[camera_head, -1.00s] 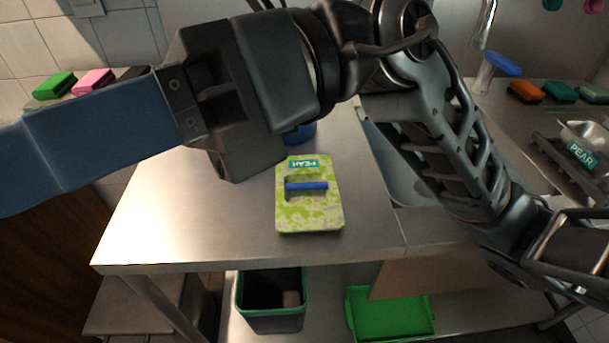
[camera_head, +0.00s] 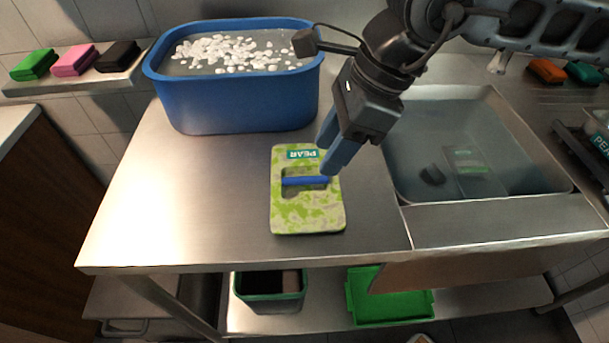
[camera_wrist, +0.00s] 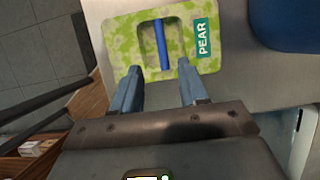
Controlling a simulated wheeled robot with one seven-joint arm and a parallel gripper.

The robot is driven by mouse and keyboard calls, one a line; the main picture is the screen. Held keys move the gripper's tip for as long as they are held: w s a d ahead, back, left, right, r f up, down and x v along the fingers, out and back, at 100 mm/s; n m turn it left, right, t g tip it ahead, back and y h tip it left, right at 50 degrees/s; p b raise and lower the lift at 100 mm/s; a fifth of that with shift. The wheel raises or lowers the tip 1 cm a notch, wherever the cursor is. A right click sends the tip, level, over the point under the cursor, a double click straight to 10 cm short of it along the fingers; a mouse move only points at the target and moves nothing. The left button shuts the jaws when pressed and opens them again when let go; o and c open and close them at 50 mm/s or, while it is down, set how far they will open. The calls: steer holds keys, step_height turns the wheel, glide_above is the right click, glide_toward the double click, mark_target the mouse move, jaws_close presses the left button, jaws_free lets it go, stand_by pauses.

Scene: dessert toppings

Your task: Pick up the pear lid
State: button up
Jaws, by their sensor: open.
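The pear lid (camera_head: 308,212) is a flat, green-and-cream patterned board with a teal PEAR label and a blue bar handle (camera_head: 304,181) across a dark recess. It lies flat on the steel counter. It also shows in the wrist view (camera_wrist: 126,42), with its handle (camera_wrist: 162,45) ahead of and roughly between the fingers. My gripper (camera_head: 326,155) is at the lid's upper right corner in the head view, angled down. In the wrist view my gripper (camera_wrist: 158,88) is open, with its blue fingers apart and nothing between them. Whether a fingertip touches the lid I cannot tell.
A blue tub (camera_head: 235,100) with white pieces stands behind the lid. A sink (camera_head: 415,150) is at the right. Sponges (camera_head: 75,60) lie on a ledge at left. A green bin (camera_head: 270,300) and green tray (camera_head: 390,310) are below. The counter left of the lid is clear.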

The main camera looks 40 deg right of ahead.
mark_target(305, 177)
steer(key=x, duration=0.2)
steer(key=p+x, duration=0.1)
steer(key=x, duration=0.3)
steer(key=shift+w+a+f, duration=0.1)
steer(key=shift+w+a, duration=0.2)
steer(key=shift+w, duration=0.15)
steer(key=shift+c, duration=0.2)
jaws_close()
